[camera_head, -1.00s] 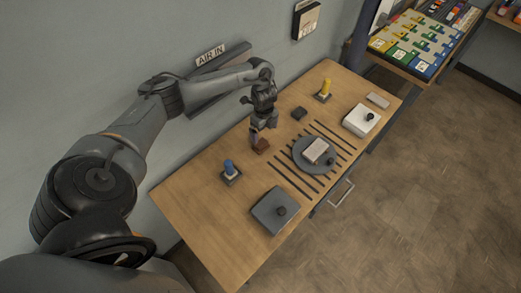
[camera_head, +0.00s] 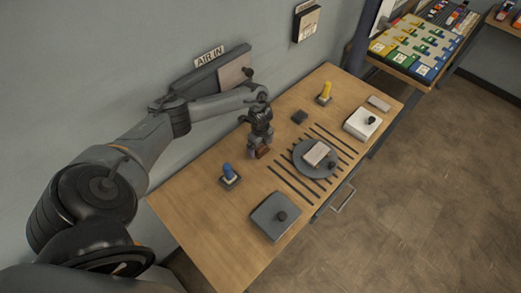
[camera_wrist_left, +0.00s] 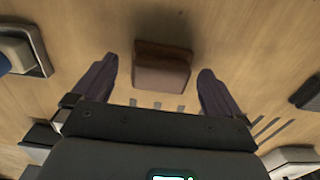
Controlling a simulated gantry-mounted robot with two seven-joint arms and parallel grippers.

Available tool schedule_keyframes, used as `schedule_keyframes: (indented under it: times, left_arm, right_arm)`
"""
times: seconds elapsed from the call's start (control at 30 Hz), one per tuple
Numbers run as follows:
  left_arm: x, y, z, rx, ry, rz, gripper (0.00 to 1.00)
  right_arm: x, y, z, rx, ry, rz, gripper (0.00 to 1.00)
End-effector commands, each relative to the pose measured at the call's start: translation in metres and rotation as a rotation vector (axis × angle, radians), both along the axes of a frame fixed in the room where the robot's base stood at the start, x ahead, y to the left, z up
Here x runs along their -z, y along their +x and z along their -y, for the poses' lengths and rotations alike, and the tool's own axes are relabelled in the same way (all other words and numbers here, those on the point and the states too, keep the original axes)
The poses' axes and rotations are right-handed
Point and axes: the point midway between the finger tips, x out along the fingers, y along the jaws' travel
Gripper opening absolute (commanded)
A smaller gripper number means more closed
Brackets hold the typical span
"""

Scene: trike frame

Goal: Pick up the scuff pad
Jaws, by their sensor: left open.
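The scuff pad appears to be the small reddish-brown block (camera_head: 263,153) on the wooden table, between the blue-topped piece and the slotted area. It also shows in the left wrist view (camera_wrist_left: 161,68) at upper middle, with a dark brown upper strip and a lighter brown face. My left gripper (camera_head: 257,151) points down at the block and partly hides it in the head view. In the left wrist view its two dark fingers (camera_wrist_left: 157,75) are spread apart, one on each side of the block, with a visible gap on both sides. My right gripper is not in view.
A blue-topped piece (camera_head: 229,174) stands nearby on the left. A round grey plate (camera_head: 335,160) carrying a pale block lies over dark slots. A small dark block (camera_head: 299,117) is behind.

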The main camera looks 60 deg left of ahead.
Motion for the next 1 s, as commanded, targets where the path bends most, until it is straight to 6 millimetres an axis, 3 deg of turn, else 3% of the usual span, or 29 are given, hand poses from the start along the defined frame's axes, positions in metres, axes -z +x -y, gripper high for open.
schedule_keyframes:
  times: [0.37, 0.73, 1.0]
  left_arm:
    - [0.0090, 0.0000, 0.0002, 0.000, 0.000, 0.000, 0.98]
    - [0.0087, 0.0000, 0.0001, 0.000, 0.000, 0.000, 0.42]
    - [0.0077, 0.0002, 0.0000, 0.001, 0.000, 0.001, 0.41]
  right_arm:
    - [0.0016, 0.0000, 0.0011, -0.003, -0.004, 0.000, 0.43]
    - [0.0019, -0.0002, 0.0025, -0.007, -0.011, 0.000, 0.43]
    - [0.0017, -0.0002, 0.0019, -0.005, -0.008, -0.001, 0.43]
